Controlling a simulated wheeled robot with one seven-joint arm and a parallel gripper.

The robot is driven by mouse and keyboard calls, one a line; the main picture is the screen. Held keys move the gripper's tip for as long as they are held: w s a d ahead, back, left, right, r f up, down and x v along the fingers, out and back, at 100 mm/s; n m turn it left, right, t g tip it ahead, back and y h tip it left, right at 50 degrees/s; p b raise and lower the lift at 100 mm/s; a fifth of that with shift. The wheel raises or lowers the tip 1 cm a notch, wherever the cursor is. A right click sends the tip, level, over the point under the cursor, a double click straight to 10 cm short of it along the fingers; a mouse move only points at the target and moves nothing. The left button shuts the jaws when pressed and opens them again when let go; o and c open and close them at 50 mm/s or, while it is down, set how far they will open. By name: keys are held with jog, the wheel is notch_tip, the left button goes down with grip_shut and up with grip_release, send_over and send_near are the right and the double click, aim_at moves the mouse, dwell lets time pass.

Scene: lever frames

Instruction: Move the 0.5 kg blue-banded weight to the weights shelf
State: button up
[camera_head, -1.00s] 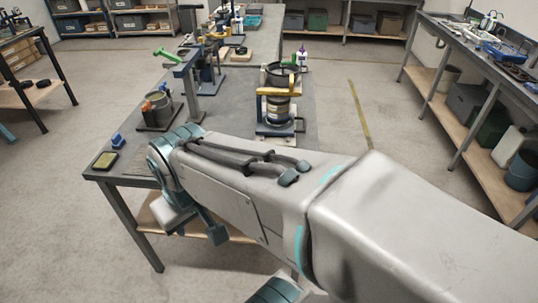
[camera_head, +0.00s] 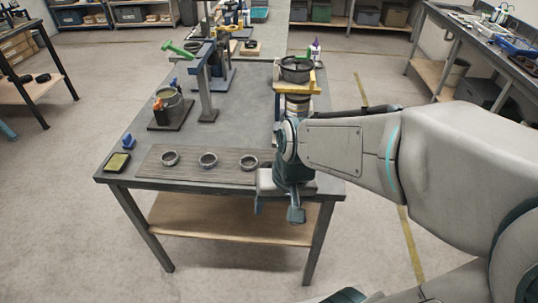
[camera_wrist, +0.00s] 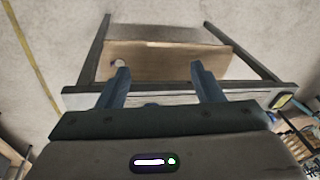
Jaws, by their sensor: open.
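I cannot pick out a blue-banded weight or a marked weights shelf in either view. My gripper (camera_head: 277,211) points down at the bench's near right edge, right of the rings. It is open, and in the wrist view (camera_wrist: 159,70) nothing shows between its fingers. Beyond the fingers there is a bare wooden lower shelf (camera_wrist: 165,60), with a small pale round spot near the left fingertip.
The workbench (camera_head: 135,140) carries a pot with an orange part (camera_head: 168,105), a stand with a green lever (camera_head: 200,75), a yellow-framed stand with a black pan (camera_head: 296,70) and a yellow-topped box (camera_head: 117,162). Open floor lies in front and right.

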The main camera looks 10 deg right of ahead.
jog(key=w+a+f+m+g+h, duration=0.1)
jog(key=w+a+f+m+h, duration=0.15)
jog(key=f, duration=0.65)
jog(key=w+a+f+m+g+h, duration=0.1)
jog(key=w+f+m, duration=0.15)
jog(key=f, duration=0.75)
jog(key=w+d+f+m+t+h, duration=0.2)
jog(key=w+d+t+h, duration=0.1)
jog(key=h, duration=0.1)
jog(key=w+a+r+t+h, duration=0.3)
jog(key=w+a+r+t, duration=0.1)
jog(key=w+r+t, duration=0.5)
jog(key=shift+g, duration=0.7)
jog(key=x, duration=0.7)
jog(key=shift+s+d+p, duration=0.1)
jog(key=shift+d+p, duration=0.25)
jog(key=shift+d, duration=0.2)
jog(key=shift+w+d+p, duration=0.35)
jog(key=shift+w+d, duration=0.15)
jog(key=p+x, duration=0.1)
jog(key=x, duration=0.2)
jog(key=shift+d+r, duration=0.1)
jog(key=shift+r, duration=0.05)
jog(key=shift+w+d+f, duration=0.25)
jog(key=shift+w+f, duration=0.05)
jog(key=shift+w, duration=0.05)
jog(key=c, duration=1.1)
